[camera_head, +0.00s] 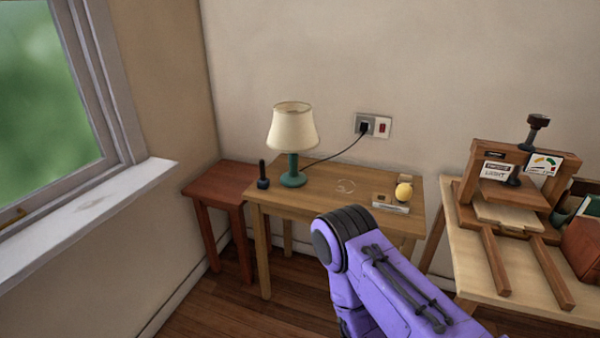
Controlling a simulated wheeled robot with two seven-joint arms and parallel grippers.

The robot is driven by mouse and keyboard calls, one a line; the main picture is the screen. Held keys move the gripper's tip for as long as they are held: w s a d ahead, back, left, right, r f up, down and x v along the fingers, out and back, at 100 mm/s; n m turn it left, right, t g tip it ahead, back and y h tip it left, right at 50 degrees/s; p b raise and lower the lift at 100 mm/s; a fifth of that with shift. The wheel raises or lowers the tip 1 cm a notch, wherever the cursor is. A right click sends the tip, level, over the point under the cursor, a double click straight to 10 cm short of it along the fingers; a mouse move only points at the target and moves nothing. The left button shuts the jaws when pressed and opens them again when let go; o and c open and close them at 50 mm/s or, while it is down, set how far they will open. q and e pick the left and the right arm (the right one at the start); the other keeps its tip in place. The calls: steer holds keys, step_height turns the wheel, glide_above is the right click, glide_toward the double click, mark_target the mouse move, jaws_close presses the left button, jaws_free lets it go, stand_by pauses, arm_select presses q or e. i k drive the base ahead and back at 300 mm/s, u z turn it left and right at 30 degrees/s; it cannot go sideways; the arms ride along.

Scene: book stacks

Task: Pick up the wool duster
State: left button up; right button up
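A round yellow head (404,191) sits at the right end of the small wooden table (325,196). It may be the wool duster, but it is too small to be sure, and I cannot make out a clear handle. A purple arm of mine comes in from the lower right and bends in front of the table. Its gripper is out of view. My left gripper is not in view either.
A lamp (292,135) stands on the table, its cord running to a wall socket (373,126). A dark upright object (263,176) is beside it. A lower red table (222,187) is left. A wooden press (508,190) stands on the right bench (470,263).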

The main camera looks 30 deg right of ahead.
mark_target(264, 182)
steer(key=z, duration=0.8)
steer(key=i, duration=0.85)
steer(key=z, duration=0.75)
